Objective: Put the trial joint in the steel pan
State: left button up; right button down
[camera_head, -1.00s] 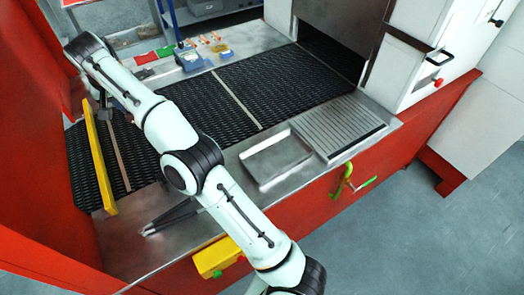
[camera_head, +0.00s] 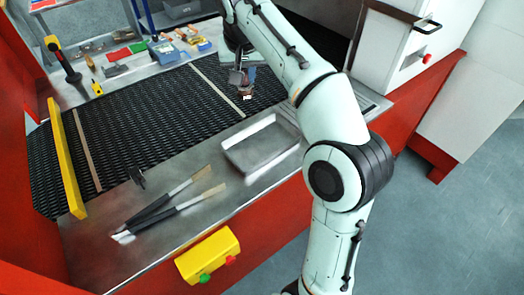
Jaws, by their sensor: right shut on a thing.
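The steel pan (camera_head: 262,152) is a shallow, empty-looking grey tray on the steel ledge in front of the mesh belt, partly beside my right arm. My right gripper (camera_head: 241,80) points down over the belt, behind the pan and apart from it. It is shut on a small dark and reddish piece with a pale spot (camera_head: 246,92), which looks like the trial joint; its shape is mostly hidden by the jaws. My left gripper is not in view.
Two dark-handled tools (camera_head: 172,208) and a small dark object (camera_head: 137,177) lie on the ledge left of the pan. A yellow bar (camera_head: 63,160) stands across the belt's left end. A yellow button box (camera_head: 208,255) is on the front. Small items crowd the back shelf.

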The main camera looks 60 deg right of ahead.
jog(key=s, duration=0.2)
jog(key=b, duration=0.5)
send_over(254, 150)
notch_tip(254, 150, down, 15)
jog(key=shift+f+b, duration=0.75)
jog(key=shift+f, duration=1.6)
jog(key=shift+f, duration=0.2)
jog(key=c, duration=1)
grip_release()
jog(key=shift+r, duration=0.1)
